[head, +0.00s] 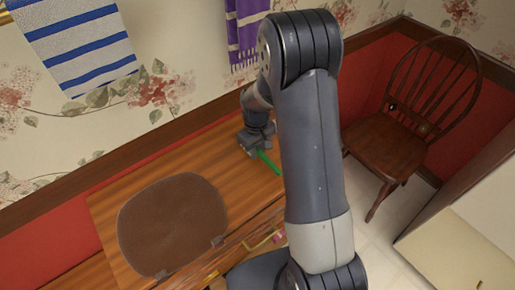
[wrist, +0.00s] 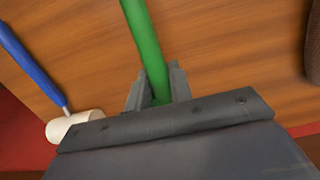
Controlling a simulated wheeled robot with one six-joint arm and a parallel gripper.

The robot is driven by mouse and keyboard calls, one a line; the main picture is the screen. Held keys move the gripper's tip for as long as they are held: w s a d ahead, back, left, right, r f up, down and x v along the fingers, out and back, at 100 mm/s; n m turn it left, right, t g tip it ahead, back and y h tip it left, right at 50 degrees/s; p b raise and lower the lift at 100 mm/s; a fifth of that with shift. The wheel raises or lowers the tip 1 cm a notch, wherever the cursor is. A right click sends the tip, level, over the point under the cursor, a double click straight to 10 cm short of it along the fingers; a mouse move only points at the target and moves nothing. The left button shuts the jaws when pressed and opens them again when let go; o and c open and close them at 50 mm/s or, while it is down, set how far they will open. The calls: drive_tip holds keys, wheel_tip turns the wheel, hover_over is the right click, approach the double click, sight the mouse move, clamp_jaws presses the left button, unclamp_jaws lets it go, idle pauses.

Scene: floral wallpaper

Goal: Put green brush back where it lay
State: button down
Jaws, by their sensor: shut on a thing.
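The green brush shows as a green handle (head: 268,163) beside my gripper (head: 252,150), over the wooden table (head: 150,172) in the head view. In the wrist view the green handle (wrist: 146,45) runs up from between the two fingers of my gripper (wrist: 158,90), which are shut on it. The brush's other end is out of the wrist picture, and my arm hides part of the table in the head view. I cannot tell whether the brush touches the table.
A blue-handled tool (wrist: 35,68) with a white roller-like head (wrist: 75,126) lies left of my gripper in the wrist view. A brown rounded panel (head: 172,225) covers the table's front left. A wooden chair (head: 385,145) stands at right. The table's left part is bare.

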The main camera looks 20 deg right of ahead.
drive_tip(key=shift+f+b, duration=0.45)
drive_tip(key=shift+f, duration=0.05)
idle(0.3)
drive_tip(key=c, duration=1.2)
unclamp_jaws()
